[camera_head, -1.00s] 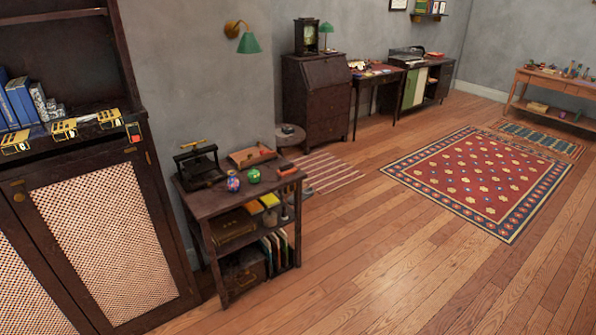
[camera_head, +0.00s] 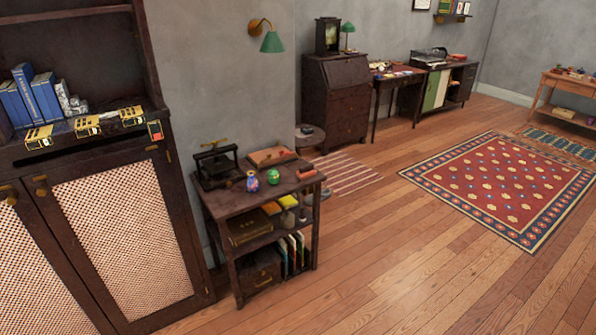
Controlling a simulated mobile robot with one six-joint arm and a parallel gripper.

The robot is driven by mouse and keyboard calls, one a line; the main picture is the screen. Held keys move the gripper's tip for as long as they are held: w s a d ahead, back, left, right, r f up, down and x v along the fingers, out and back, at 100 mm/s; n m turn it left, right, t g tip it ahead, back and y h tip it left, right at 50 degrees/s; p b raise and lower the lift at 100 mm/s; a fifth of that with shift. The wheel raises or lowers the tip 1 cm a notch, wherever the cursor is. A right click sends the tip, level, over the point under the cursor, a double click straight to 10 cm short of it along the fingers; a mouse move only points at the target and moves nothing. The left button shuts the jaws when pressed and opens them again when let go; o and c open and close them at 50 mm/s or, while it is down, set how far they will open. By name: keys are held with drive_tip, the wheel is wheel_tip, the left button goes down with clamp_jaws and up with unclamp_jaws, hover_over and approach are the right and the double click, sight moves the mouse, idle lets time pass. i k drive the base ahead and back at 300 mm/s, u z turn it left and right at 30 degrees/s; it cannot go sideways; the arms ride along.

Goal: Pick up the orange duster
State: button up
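I cannot make out an orange duster for certain. Small orange or red items show in several places, too small to identify. One orange-red item (camera_head: 306,172) lies on the right end of the small dark side table (camera_head: 224,207). An orange item (camera_head: 271,208) lies on that table's middle shelf, beside a yellow one. A further orange-red item (camera_head: 458,57) lies on the far cabinet (camera_head: 467,79). My gripper is not in view.
A tall dark cabinet (camera_head: 180,235) with mesh doors stands close at left, with blue books (camera_head: 38,97) on its shelf. Vases stand on the side table. A red patterned rug (camera_head: 500,185) lies at right. The wooden floor (camera_head: 390,260) in front is clear.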

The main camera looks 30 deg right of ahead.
sight(305, 173)
drive_tip(key=u, duration=0.05)
drive_tip(key=i, duration=0.9)
drive_tip(key=u, duration=0.4)
